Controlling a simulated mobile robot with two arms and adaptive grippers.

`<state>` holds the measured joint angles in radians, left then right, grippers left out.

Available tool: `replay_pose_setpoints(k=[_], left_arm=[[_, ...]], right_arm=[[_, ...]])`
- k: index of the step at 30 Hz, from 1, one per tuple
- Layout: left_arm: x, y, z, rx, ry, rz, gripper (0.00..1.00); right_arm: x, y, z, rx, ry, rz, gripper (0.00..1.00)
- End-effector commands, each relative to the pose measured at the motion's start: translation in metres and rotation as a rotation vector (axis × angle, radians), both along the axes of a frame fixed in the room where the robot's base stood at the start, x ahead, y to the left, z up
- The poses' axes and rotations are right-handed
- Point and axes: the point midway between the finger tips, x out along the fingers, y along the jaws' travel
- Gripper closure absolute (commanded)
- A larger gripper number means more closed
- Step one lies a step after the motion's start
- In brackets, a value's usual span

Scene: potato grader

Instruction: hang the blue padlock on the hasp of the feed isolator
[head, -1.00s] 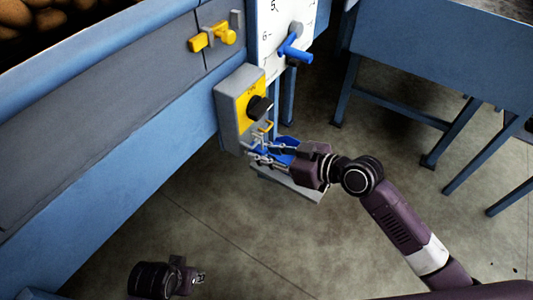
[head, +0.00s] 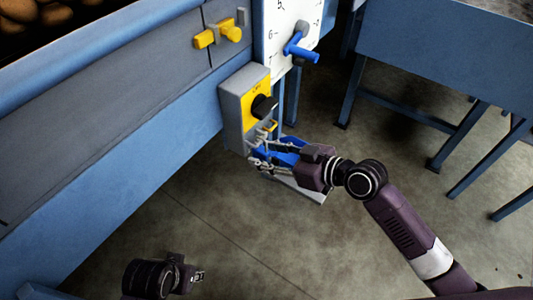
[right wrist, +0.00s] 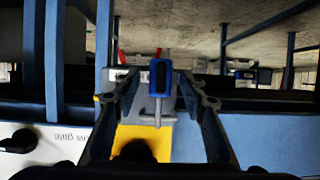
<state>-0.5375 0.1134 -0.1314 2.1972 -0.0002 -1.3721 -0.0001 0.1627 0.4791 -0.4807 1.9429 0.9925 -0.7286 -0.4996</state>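The feed isolator (head: 232,108) is a grey box with a yellow face and black knob, on the blue machine's side; its yellow face (right wrist: 161,133) also shows in the right wrist view. A yellow hasp piece (head: 271,127) is below the knob. My right gripper (head: 258,148) is just below the isolator, its fingers spread. In the right wrist view, the blue padlock (right wrist: 161,78) is between the fingers, with a gap at the left finger. A grey bar runs from it towards the yellow face; I cannot tell whether its shackle is around the hasp. My left gripper (head: 200,275) is low at the left, too small to read.
A white dial plate (head: 279,35) with a blue handle (head: 303,50) is above right of the isolator. A yellow latch (head: 229,30) is on the panel to its left. A grey shelf (head: 302,190) is under the right gripper. A blue-framed table (head: 440,50) stands right; open floor lies below.

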Motion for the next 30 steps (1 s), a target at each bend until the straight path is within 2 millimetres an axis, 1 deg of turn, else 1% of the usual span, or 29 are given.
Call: replay_pose_setpoints(k=[7, 11, 14, 22, 27, 30], left_arm=[[-0.001, 0.0, -0.001, 0.0, 0.003, -0.002, 0.7], [-0.001, 0.0, -0.001, 0.0, 0.002, -0.002, 0.7], [0.0, 0.0, -0.001, 0.0, 0.002, -0.001, 0.7], [0.0, 0.0, -0.001, 0.0, 0.001, -0.001, 0.7], [0.0, 0.0, -0.001, 0.0, 0.001, -0.001, 0.7], [0.0, 0.0, -0.001, 0.0, 0.001, -0.001, 0.7]], right_arm=[[-0.001, -0.001, -0.001, -0.002, 0.002, 0.0, 0.61], [-0.006, -0.009, 0.002, -0.004, 0.001, -0.001, 0.61], [-0.015, -0.021, 0.008, -0.006, 0.0, 0.0, 0.61], [-0.045, -0.063, 0.029, -0.006, 0.001, -0.001, 0.61], [-0.058, -0.08, 0.038, -0.005, 0.002, -0.001, 0.61], [-0.062, -0.086, 0.042, -0.003, 0.001, -0.001, 0.61]])
